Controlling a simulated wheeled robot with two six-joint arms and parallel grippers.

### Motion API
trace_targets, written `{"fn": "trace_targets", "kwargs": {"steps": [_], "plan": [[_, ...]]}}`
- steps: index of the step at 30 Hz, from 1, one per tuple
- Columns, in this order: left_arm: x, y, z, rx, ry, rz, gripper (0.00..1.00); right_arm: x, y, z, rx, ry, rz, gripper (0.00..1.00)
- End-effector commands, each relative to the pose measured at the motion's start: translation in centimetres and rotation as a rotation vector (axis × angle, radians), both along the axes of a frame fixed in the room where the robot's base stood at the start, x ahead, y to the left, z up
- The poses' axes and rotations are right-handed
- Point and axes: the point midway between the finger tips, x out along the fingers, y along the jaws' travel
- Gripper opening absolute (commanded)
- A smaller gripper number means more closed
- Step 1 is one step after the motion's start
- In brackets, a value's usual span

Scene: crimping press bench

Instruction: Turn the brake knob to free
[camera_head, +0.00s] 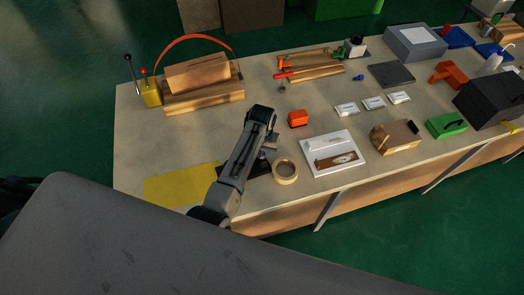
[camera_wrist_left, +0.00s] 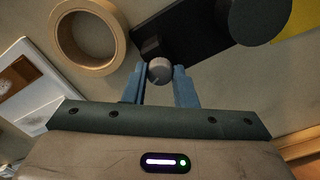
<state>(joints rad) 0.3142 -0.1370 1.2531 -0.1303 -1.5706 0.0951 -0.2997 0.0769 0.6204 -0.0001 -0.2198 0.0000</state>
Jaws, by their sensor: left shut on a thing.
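A small round grey knob (camera_wrist_left: 159,70) with a line mark on its face sits between the blue fingertips of my left gripper (camera_wrist_left: 163,84) in the left wrist view. The fingers are shut on it from both sides. The knob is next to a black base plate (camera_wrist_left: 190,35), with a dark round part (camera_wrist_left: 262,18) on it. In the head view my left gripper (camera_head: 268,149) reaches down near the front edge of the bench, over the dark plate, and the knob cannot be made out there. My right gripper is not in view.
A tape roll (camera_head: 285,171) lies close to the right of the gripper. A white tray (camera_head: 310,145) is further right, and an orange block (camera_head: 298,118) stands behind. A yellow mat (camera_head: 175,188) lies left.

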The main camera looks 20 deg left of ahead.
Motion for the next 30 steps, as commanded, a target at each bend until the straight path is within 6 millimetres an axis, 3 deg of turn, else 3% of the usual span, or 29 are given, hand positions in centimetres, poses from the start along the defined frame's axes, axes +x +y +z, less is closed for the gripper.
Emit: {"fn": "trace_targets", "kwargs": {"steps": [15,30], "plan": [[0.11,-0.01,0.13,0.0,-0.003,-0.326,0.02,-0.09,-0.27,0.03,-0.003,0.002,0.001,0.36],[0.13,-0.02,0.15,0.0,-0.004,-0.381,0.02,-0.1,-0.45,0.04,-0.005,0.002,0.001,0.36]]}}
